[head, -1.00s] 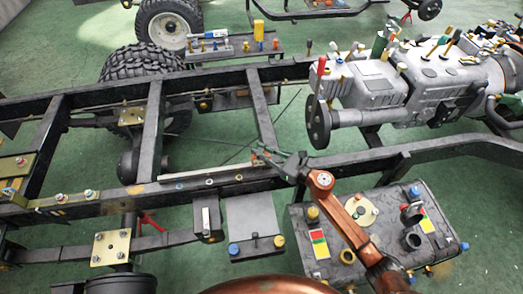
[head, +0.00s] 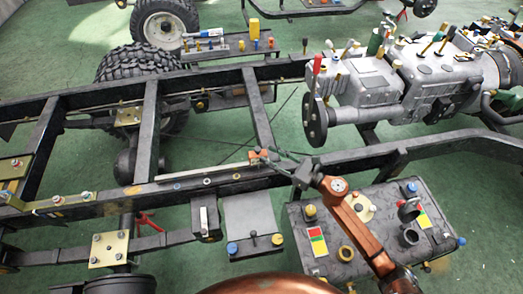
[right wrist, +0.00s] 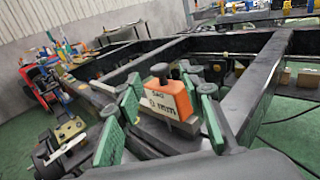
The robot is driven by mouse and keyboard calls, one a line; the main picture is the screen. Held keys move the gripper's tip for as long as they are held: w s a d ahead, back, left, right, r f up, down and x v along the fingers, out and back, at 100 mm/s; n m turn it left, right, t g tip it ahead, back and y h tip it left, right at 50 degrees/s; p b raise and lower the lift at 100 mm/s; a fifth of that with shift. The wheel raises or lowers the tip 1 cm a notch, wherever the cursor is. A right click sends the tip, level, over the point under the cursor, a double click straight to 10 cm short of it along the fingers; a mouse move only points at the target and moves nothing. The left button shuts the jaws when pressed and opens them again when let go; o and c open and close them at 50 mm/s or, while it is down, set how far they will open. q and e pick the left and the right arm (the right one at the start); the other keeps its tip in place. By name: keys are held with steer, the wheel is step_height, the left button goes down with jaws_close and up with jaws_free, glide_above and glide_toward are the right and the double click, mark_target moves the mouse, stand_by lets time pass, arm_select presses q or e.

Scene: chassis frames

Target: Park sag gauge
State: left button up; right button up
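The sag gauge is an orange block (right wrist: 160,92) with a white label reading "9 mm" and a dark knob on top, seen in the right wrist view. In the head view it is a small orange piece (head: 259,155) by the near chassis rail (head: 225,180). My right gripper (head: 272,158) is just to its right there. In the right wrist view its green-padded fingers (right wrist: 160,115) are spread, with the gauge between and beyond them, and a gap shows on the left side. The gauge's underside is partly hidden. My left gripper is not in view.
A battery-like box (head: 370,230) stands below my right arm. The grey engine (head: 400,85) lies at the upper right. Cross members (head: 258,110) span the frame. A small tool tray (head: 215,48) stands at the back by the tire (head: 140,62).

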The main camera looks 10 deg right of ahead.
steer(key=v, duration=0.6)
steer(key=shift+r, duration=0.1)
stand_by(0.3)
